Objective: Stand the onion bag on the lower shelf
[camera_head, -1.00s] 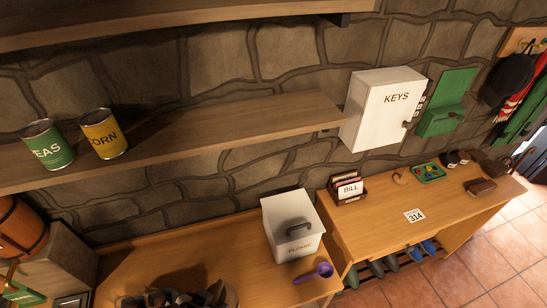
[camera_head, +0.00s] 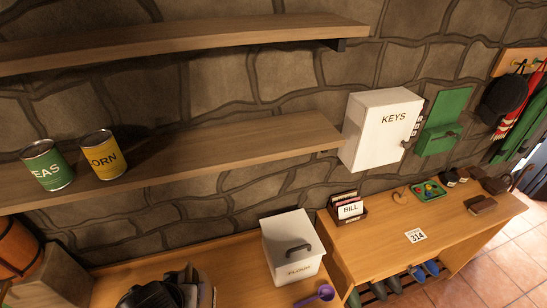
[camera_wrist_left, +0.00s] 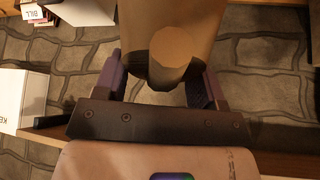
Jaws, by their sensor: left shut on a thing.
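In the left wrist view my left gripper (camera_wrist_left: 160,80) is shut on a plain tan thing with a rounded, stubby end, which I take to be the onion bag (camera_wrist_left: 215,25). Its far part runs out of the top of that view, so its full shape and tilt are hidden. In the head view the bag cannot be made out; only dark parts of mine show at the bottom edge. The lower shelf (camera_head: 235,140) is a wooden board on the stone wall. My right gripper is not in view.
A peas can (camera_head: 47,165) and a corn can (camera_head: 104,155) stand at the lower shelf's left. Its middle and right are bare, up to the white key box (camera_head: 380,130). The upper shelf (camera_head: 190,37) hangs above. A flour bin (camera_head: 293,248) stands on the counter below.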

